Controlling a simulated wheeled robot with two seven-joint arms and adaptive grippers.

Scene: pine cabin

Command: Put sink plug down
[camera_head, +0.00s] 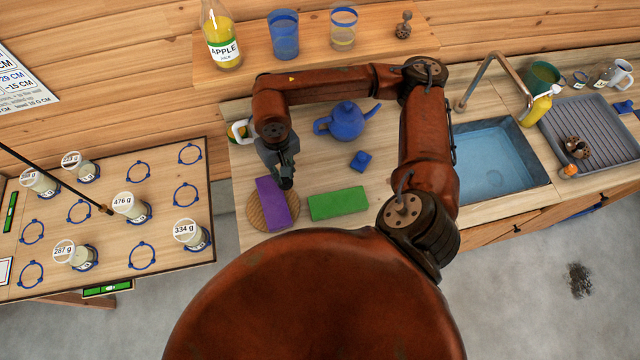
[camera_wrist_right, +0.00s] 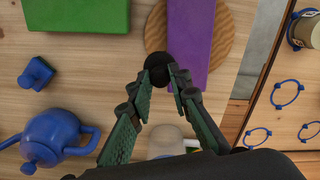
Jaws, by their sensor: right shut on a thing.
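My right gripper (camera_head: 284,172) is shut on the sink plug, a small dark round piece (camera_wrist_right: 157,65) at its fingertips in the right wrist view. In that view the gripper (camera_wrist_right: 165,78) points down over the counter, and the plug overlaps the edge of a round wooden board (camera_wrist_right: 224,60) beside a purple block (camera_wrist_right: 200,40). I cannot tell whether the plug touches the counter or the board. In the head view the plug is hard to separate from the dark fingers. My left gripper is not in view.
A green block (camera_head: 338,203), a small blue piece (camera_head: 361,160) and a blue teapot (camera_head: 347,121) stand on the counter to the right of the gripper. A white mug (camera_head: 240,131) stands behind it. The sink (camera_head: 492,165) is farther right. A table with jars (camera_head: 130,207) is at left.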

